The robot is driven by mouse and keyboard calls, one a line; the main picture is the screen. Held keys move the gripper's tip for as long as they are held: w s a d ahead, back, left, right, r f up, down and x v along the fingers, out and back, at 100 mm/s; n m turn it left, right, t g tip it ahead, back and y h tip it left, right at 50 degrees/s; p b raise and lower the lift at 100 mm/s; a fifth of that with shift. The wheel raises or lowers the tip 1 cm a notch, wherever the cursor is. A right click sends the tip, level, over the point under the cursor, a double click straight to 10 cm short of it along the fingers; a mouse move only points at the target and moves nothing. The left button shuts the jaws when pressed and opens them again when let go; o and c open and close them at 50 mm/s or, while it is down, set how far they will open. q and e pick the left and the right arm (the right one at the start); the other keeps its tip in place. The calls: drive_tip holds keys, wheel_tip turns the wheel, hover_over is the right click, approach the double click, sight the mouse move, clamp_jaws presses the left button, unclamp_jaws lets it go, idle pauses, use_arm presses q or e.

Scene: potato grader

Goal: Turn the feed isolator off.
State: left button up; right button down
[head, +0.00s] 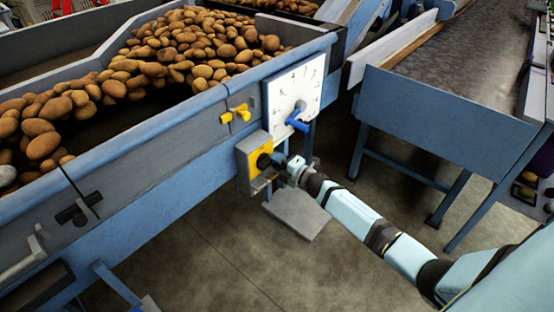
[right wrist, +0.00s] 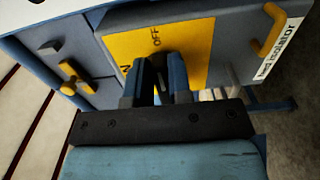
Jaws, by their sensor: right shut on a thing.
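The feed isolator (head: 244,166) is a grey box with a yellow front plate on the side of the blue potato hopper in the head view. In the right wrist view its yellow plate (right wrist: 194,48) shows OFF at the top and the end of ON at the left, with a white "isolator" label (right wrist: 283,48) on the box. My right gripper (head: 273,161) is at the plate, its fingers (right wrist: 159,82) shut on the black knob (right wrist: 158,62). The fingers hide much of the knob, so I cannot tell exactly where it points. My left gripper is not in view.
A white dial (head: 283,84) with a blue handle (head: 298,121) is just above the isolator. A yellow latch (head: 238,114) is on the hopper wall (head: 150,139), left of the dial. Potatoes (head: 170,50) lie in the hopper. A blue-framed conveyor (head: 440,118) stands at the right.

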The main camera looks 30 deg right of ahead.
idle(0.5)
drive_tip(key=c, duration=1)
unclamp_jaws()
drive_tip(key=shift+c, duration=0.2)
drive_tip(key=v, duration=1.4)
drive_tip(key=shift+p, duration=0.3)
